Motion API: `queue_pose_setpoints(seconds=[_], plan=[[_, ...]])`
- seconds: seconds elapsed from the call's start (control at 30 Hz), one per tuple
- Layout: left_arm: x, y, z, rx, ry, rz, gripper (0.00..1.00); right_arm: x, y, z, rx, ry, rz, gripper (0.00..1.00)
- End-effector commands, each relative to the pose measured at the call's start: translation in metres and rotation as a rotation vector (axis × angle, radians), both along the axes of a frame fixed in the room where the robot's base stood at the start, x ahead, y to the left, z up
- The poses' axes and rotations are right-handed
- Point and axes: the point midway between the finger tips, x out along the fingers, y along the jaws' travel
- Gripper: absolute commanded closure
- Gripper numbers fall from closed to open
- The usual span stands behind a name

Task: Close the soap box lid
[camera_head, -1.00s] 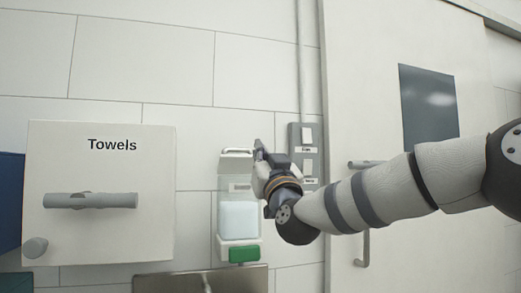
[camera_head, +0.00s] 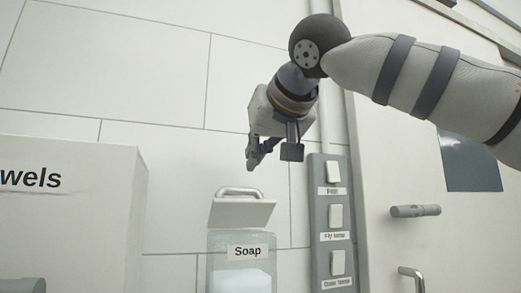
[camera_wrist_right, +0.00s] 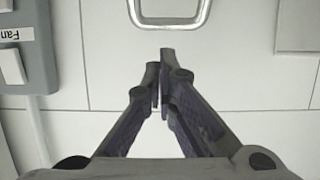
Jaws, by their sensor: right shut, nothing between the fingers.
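The soap box (camera_head: 238,262) hangs on the tiled wall, a clear container with a "Soap" label and pale contents. Its lid (camera_head: 241,212) is white with a metal handle (camera_head: 240,191) on it, and it stands tilted up at the back of the box. The handle also shows at the top of the right wrist view (camera_wrist_right: 168,22). My right gripper (camera_head: 252,165) is above and slightly right of the lid, pointing down, apart from it. In the right wrist view its fingers (camera_wrist_right: 159,85) are together with nothing between them. My left gripper is out of view.
A grey switch panel (camera_head: 325,222) with several white switches is right of the soap box. A door with a handle (camera_head: 415,211) is further right. The towel box (camera_head: 70,225) juts out at the left.

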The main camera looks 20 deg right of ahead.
Motion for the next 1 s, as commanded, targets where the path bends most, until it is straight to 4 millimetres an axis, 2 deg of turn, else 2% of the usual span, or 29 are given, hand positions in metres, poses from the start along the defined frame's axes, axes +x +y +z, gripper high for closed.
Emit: queue_pose_setpoints(seconds=[0.2, 0.3, 0.5, 1.0], plan=[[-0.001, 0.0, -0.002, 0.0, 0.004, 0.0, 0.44, 0.047, 0.002, -0.019, 0.0, 0.004, -0.002, 1.0], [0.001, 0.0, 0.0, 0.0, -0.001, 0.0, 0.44, 0.033, 0.0, -0.028, -0.002, -0.002, 0.0, 1.0], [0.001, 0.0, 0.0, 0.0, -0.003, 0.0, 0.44, 0.02, 0.0, -0.044, -0.001, -0.001, -0.002, 1.0], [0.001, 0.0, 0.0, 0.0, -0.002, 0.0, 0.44, 0.022, 0.0, -0.048, -0.001, -0.009, -0.003, 1.0]])
